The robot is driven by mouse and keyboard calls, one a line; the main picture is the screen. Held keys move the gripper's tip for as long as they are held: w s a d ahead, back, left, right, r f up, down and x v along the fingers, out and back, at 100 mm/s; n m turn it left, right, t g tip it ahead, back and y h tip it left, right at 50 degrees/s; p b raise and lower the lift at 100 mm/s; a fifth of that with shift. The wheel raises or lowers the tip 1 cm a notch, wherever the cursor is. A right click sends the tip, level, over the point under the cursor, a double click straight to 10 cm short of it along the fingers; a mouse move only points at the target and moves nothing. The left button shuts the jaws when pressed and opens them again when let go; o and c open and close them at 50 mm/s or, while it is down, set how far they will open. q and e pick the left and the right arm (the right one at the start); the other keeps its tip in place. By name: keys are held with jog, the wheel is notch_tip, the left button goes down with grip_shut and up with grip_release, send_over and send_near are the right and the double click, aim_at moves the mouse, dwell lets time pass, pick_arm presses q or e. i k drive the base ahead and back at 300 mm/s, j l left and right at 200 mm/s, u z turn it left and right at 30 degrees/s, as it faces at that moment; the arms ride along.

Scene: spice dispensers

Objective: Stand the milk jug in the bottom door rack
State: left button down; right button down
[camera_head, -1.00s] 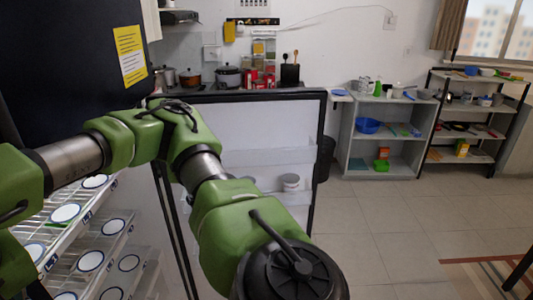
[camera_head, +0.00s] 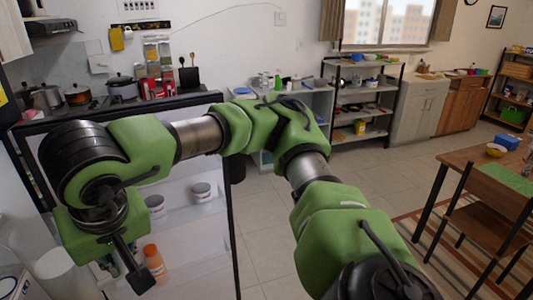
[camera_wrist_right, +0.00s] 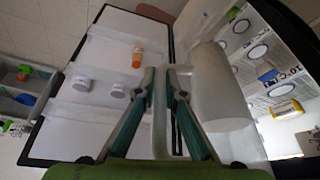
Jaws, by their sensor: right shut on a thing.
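My right gripper (camera_head: 138,279) is at the lower left of the head view, in front of the open fridge door. In the right wrist view the gripper (camera_wrist_right: 166,72) is shut on the handle of the white milk jug (camera_wrist_right: 222,92), whose pale body is to the right of the fingers. The jug also shows partly in the head view (camera_head: 62,272), left of the gripper, apart from the door racks. An orange-capped bottle (camera_head: 152,260) stands in the low door rack (camera_head: 196,262), and it also shows in the wrist view (camera_wrist_right: 137,58). My left gripper is out of view.
Two white lidded jars, one left (camera_head: 155,206) and one right (camera_head: 200,192), stand in the door rack above. Fridge shelves with blue-rimmed plates (camera_wrist_right: 259,52) lie right of the jug in the wrist view.

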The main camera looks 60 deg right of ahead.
aim_at(214, 268)
jog(key=l+z, duration=0.15)
jog(key=z, duration=0.25)
jog(key=l+z, duration=0.1)
jog(key=z, duration=0.35)
jog(key=l+z, duration=0.15)
jog(key=z, duration=0.25)
jog(key=i+l, duration=0.2)
jog(key=l, duration=0.15)
jog(key=i+l, duration=0.15)
jog(key=l, duration=0.2)
jog(key=i+l, duration=0.2)
jog(key=l, duration=0.2)
jog(key=i+l, duration=0.15)
jog(key=l, duration=0.2)
